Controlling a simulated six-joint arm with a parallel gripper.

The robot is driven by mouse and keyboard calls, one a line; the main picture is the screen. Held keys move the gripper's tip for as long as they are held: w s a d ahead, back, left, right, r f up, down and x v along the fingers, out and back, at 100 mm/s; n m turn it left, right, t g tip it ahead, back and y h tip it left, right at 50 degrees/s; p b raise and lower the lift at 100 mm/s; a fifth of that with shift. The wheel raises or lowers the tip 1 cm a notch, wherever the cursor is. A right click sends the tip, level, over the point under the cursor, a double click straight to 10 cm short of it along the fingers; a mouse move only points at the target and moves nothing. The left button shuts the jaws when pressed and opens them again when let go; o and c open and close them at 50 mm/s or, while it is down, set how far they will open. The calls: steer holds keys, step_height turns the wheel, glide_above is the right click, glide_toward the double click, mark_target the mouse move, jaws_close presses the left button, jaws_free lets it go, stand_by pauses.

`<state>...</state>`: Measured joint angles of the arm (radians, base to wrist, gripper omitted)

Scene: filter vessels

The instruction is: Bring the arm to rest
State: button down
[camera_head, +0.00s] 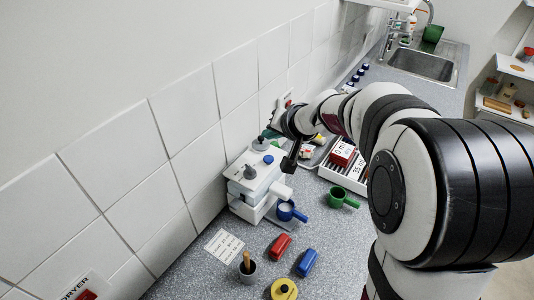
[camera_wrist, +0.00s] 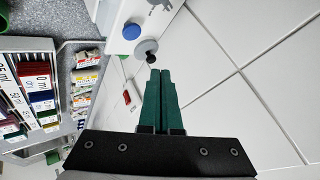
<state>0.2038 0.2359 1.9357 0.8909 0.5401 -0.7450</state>
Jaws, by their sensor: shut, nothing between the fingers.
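My gripper (camera_head: 290,163) hangs at the end of my arm, in the air beside the white apparatus (camera_head: 243,187) near the tiled wall. In the wrist view its two green fingers (camera_wrist: 160,74) lie together, shut and empty. Their tips appear just below a grey knob (camera_wrist: 147,47) in that picture, with a blue knob (camera_wrist: 131,31) on the white apparatus further up. I cannot tell the exact gap between the tips and the knob. My arm reaches from the right of the head view across the counter.
A blue cup (camera_head: 289,212) stands in front of the apparatus, and a green cup (camera_head: 341,197) to its right. A labelled rack (camera_head: 329,174) and a sink (camera_head: 420,65) lie behind.

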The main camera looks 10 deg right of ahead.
stand_by(0.4)
steer(key=s+a+g+y, duration=0.1)
steer(key=s+a+g, duration=0.25)
steer(key=s, duration=0.75)
steer(key=s+a+g, duration=0.2)
steer(key=s+a, duration=0.2)
steer(key=s, duration=0.7)
steer(key=s+d+f+g+h, duration=0.1)
steer(key=s, duration=0.6)
steer(key=s+d+f+g+h, duration=0.1)
steer(key=s+f+g, duration=0.1)
steer(key=s, duration=0.5)
steer(key=shift+s+d+f+m, duration=0.15)
steer(key=shift+d+f+m, duration=0.15)
steer(key=shift+d+m, duration=0.1)
